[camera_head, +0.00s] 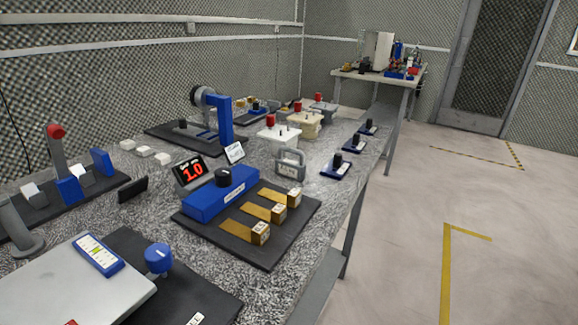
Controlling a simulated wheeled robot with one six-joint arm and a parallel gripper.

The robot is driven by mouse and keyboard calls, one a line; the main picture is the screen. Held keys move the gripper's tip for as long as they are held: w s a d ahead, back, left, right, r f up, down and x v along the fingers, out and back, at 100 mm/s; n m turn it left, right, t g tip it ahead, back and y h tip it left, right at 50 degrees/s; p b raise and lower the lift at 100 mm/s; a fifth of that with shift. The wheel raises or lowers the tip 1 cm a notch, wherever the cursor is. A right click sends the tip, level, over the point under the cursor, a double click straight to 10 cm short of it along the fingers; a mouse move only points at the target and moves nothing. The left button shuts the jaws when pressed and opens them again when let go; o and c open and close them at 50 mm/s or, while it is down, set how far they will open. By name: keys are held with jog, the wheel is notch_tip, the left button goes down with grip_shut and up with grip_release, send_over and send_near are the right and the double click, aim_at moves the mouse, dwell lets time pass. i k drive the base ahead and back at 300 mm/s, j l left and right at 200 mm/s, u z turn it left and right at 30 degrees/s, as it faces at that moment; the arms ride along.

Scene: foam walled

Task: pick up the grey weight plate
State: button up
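I cannot tell for certain which thing is the grey weight plate. A grey upright block with a loop-like handle (290,163) stands on the speckled table (330,205), behind the black board with the brass pieces. A large flat light-grey plate (75,292) lies at the table's near left corner, partly cut off by the frame. My gripper does not show in this view.
A black board (255,242) bears a blue block (221,194) and three brass-coloured pieces. Blue-based black knobs (337,168) line the table's right edge. A blue stand (218,118) rises behind. A second table (380,74) stands far back. Open floor (480,190) lies right.

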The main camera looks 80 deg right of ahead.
aim_at(287, 168)
jog(key=z, duration=1.95)
